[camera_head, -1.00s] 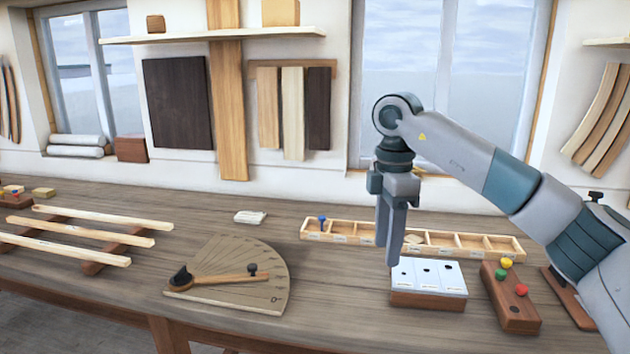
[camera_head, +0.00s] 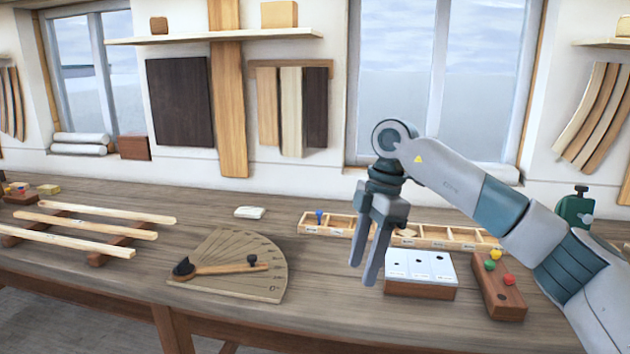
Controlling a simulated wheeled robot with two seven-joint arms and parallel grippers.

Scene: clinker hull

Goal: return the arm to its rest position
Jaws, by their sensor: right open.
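My right gripper (camera_head: 363,270) hangs from the right arm (camera_head: 480,195), which comes in from the right side. Its two fingers point down and a little to the left, with a narrow gap and nothing between them. My left gripper is not in view.
A fan-shaped board with a pointer (camera_head: 235,282) lies left of the gripper. A wooden block with coloured pegs (camera_head: 500,293) and a green tool (camera_head: 575,208) are at right. Pale strips (camera_head: 75,238) lie on supports at left. Bench between strips and fan board is clear.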

